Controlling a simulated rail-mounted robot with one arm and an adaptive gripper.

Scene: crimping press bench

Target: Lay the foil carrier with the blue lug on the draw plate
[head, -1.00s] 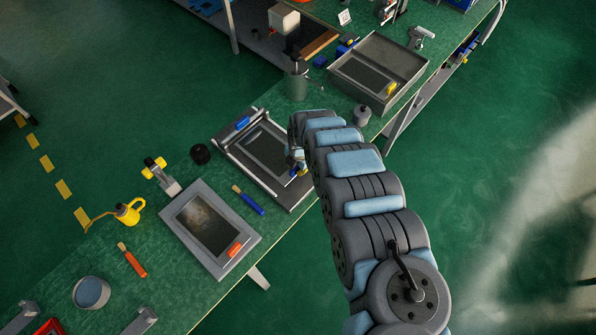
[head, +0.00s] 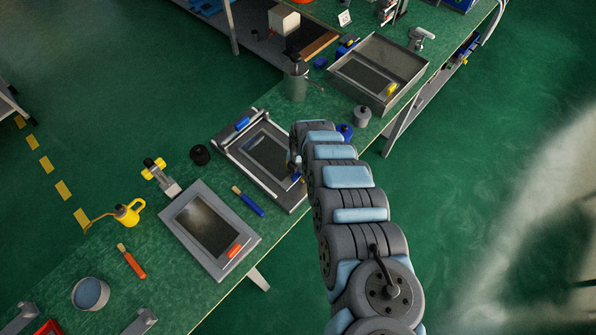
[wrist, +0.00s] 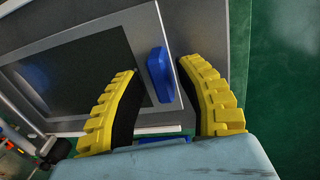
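The foil carrier (wrist: 150,27), a grey frame around a dark panel, fills much of the wrist view. Its blue lug (wrist: 160,75) stands between my two yellow fingers. My gripper (wrist: 158,72) is open, with a visible gap on each side of the lug. In the head view the carrier's dark panel (head: 267,150) appears to lie on the grey draw plate (head: 229,153), beside the rail with a blue handle. I cannot tell whether it is fully seated. In the head view my arm largely hides my fingers and the lug.
An orange-lug carrier (head: 180,232) lies at the near left. A grey bin (head: 405,60) holds a yellow-lug carrier behind. A blue-handled brush (head: 250,203), black roll (head: 200,154), grey canister (head: 295,85), blue knob (head: 345,131) and grey weight (head: 361,116) stand around the draw plate.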

